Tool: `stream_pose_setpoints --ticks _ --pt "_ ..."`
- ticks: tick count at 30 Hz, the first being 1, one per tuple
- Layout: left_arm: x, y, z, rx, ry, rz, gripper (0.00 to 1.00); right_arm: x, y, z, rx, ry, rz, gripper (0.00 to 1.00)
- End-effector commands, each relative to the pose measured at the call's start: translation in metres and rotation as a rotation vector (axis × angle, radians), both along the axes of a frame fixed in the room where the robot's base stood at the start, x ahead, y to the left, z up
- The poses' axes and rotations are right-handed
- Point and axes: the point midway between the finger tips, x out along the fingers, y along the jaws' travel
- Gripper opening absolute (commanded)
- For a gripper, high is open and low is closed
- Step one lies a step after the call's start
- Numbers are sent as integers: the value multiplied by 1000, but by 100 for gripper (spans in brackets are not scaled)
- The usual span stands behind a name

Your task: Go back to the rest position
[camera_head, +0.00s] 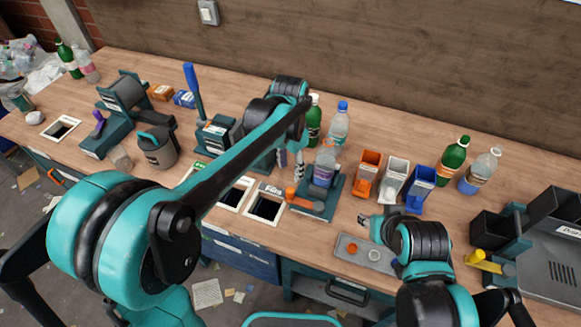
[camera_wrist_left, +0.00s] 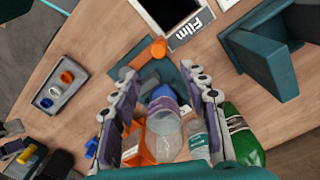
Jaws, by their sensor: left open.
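My left gripper (camera_head: 291,163) is over the bench, beside a clear bottle with a purple label (camera_head: 323,172). In the left wrist view my left gripper (camera_wrist_left: 164,78) is open, its fingers wide apart. The purple-labelled bottle (camera_wrist_left: 166,122) shows between and beyond the fingers, at a teal stand with an orange handle (camera_head: 304,205). Whether a finger touches the bottle cannot be told. My right gripper (camera_head: 372,226) hangs low near a grey tray (camera_head: 349,249), partly hidden by its own wrist; its jaws are too small to read.
Orange (camera_head: 366,172), white (camera_head: 394,177) and blue (camera_head: 420,188) bins stand right of the stand. Green (camera_head: 453,154) and clear (camera_head: 480,171) bottles stand farther right. Square openings (camera_head: 266,207) lie in front. A teal machine (camera_head: 118,108) stands at left.

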Motion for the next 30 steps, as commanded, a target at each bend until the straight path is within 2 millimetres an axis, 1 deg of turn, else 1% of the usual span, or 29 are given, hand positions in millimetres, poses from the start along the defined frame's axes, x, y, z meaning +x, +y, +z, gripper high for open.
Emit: stream_pose_setpoints --ticks 8,11,13,17,21,26,30 --pt "0 1 0 -1 -2 2 44 0 0 0 0 0 0 40" --pt "-6 8 5 -6 -20 30 44 0 0 0 0 0 0 40" --pt "-14 19 13 -15 -51 72 44 0 0 0 0 0 0 40" --pt "-39 48 29 -45 -144 199 44 0 0 0 0 0 0 40" --pt "-72 80 39 -88 -261 355 44 0 0 0 0 0 0 40" --pt "-111 111 38 -142 -392 529 44 0 0 0 0 0 0 40" --pt "-138 131 30 -190 -492 657 44 0 0 0 0 0 0 40"
